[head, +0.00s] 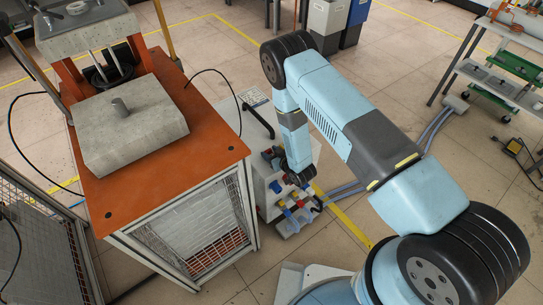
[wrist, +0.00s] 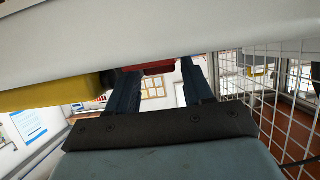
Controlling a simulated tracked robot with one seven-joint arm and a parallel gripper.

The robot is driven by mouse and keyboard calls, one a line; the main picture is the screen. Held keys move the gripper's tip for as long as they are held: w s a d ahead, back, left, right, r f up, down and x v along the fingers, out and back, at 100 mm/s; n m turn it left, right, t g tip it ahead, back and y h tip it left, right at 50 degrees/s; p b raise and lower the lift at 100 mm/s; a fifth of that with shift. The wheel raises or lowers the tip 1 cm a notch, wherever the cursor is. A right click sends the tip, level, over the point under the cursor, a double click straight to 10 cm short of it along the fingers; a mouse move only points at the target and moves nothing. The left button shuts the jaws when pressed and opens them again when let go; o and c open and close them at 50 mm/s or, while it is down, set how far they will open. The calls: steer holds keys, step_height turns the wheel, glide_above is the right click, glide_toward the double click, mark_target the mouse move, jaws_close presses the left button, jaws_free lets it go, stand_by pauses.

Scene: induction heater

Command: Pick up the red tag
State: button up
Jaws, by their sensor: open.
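My gripper (wrist: 159,70) is open in the wrist view, with its two dark fingers apart. A red piece (wrist: 158,67), likely the red tag, shows between the fingertips, under the edge of a white surface that hides most of it. I cannot tell whether a finger touches it. In the head view, small red pieces (head: 287,213) sit among blue and yellow ones on the front of a low white unit (head: 262,205). The end of my arm is close above these pieces; its fingers are not clear there.
A yellow piece (wrist: 50,93) lies left of the fingers in the wrist view, and a white wire mesh (wrist: 262,85) stands to the right. In the head view, an orange-topped bench (head: 205,155) with a mesh side is left of my arm. Open tiled floor lies right.

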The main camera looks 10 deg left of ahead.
steer(key=shift+w+a+f, duration=0.1)
steer(key=shift+a, duration=0.1)
steer(key=shift+c, duration=0.4)
steer(key=c, duration=0.7)
